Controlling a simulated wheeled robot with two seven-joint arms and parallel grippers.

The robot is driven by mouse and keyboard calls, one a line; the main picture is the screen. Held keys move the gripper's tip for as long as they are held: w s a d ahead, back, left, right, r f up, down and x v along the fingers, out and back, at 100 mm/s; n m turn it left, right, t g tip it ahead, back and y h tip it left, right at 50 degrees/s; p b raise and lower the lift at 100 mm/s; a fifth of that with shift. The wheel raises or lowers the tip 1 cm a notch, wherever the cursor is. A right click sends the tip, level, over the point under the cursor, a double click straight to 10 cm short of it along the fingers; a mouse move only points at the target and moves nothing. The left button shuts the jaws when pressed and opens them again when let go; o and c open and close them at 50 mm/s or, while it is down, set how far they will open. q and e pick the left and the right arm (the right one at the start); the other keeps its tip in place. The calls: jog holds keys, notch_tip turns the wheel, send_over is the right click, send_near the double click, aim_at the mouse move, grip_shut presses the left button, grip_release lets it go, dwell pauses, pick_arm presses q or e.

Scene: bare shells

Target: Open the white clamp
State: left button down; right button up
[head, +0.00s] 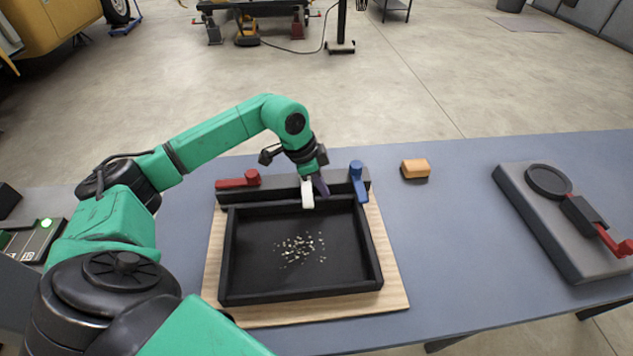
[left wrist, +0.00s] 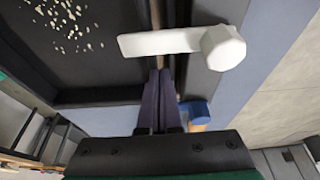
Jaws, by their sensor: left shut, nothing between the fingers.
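The white clamp (head: 308,193) sits on the black bar at the back of the black tray (head: 230,255). Its lever points forward over the tray's rear rim. In the left wrist view the white clamp (left wrist: 170,43) shows its knob at right and its flat lever reaching left. My left gripper (head: 322,188) is beside the lever, on the side toward the blue clamp (head: 358,182). In the left wrist view its dark fingers (left wrist: 160,78) are together and empty, with tips close to the lever's side; I cannot tell if they touch. My right gripper is not in view.
A red clamp (head: 238,180) lies along the bar at left. Pale bits (head: 300,247) lie in the tray, which rests on a wooden board (head: 390,270). An orange block (head: 415,168) and a grey fixture with a red handle (head: 560,225) stand right. Table between is clear.

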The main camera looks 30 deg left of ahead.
pick_arm(q)
jog(key=shift+s+a+r, duration=0.15)
jog(key=shift+s+a, duration=0.3)
jog(key=shift+s, duration=0.05)
jog(key=shift+s+a, duration=0.15)
jog(key=shift+s, duration=0.05)
jog(key=shift+w, duration=0.15)
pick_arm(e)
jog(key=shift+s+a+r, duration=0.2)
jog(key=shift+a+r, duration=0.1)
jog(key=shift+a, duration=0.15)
